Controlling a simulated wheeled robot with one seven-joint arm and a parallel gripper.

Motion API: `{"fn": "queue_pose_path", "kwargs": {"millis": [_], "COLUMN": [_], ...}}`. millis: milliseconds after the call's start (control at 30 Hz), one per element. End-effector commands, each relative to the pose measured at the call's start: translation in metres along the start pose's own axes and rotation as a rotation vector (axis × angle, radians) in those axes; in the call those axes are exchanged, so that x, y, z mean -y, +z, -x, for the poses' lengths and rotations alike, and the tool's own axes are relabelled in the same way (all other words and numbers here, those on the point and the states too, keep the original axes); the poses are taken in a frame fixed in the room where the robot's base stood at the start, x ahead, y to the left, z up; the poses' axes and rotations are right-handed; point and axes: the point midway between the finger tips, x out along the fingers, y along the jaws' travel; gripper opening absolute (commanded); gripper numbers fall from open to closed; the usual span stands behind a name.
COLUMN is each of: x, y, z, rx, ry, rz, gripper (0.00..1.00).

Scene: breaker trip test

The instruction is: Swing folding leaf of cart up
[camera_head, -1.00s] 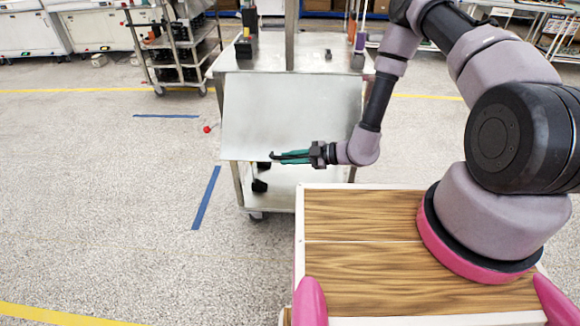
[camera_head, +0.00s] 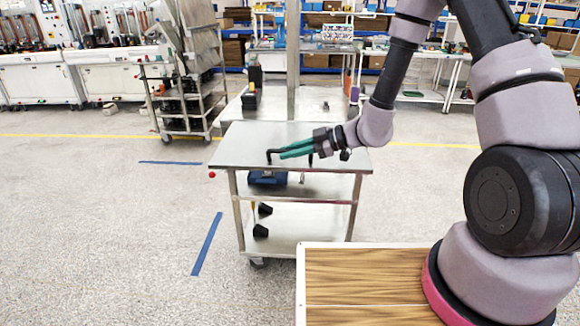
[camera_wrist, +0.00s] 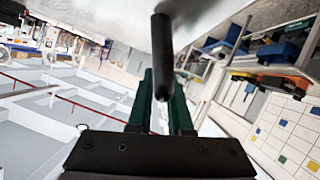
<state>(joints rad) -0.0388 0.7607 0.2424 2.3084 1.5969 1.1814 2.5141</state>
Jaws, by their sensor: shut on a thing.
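The cart (camera_head: 243,218) stands in front of me. Its folding leaf (camera_head: 235,150), a bare grey metal panel, lies about level in the head view, in line with the cart's top (camera_head: 325,105). A black bar handle (camera_head: 269,157) is at the leaf's near edge. My gripper (camera_head: 284,152), with green fingers, reaches in from the right and is shut on the handle. In the wrist view the dark handle bar (camera_wrist: 162,45) runs between the fingers (camera_wrist: 160,95), close to the grey leaf (camera_wrist: 110,12). A latch or support under the leaf cannot be made out.
A blue box (camera_head: 267,178) and black cone-shaped items (camera_head: 261,231) sit on the cart's lower shelves. Another cart (camera_head: 186,100) stands behind left. Floor to the left is free.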

Motion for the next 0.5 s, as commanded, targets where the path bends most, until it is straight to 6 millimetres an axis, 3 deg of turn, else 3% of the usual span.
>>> {"fn": "queue_pose_path", "kwargs": {"millis": [500], "x": [-0.0068], "y": [-0.0101], "z": [0.0022], "rx": [-0.005], "ry": [0.0], "rz": [0.004], "gripper": [0.0]}}
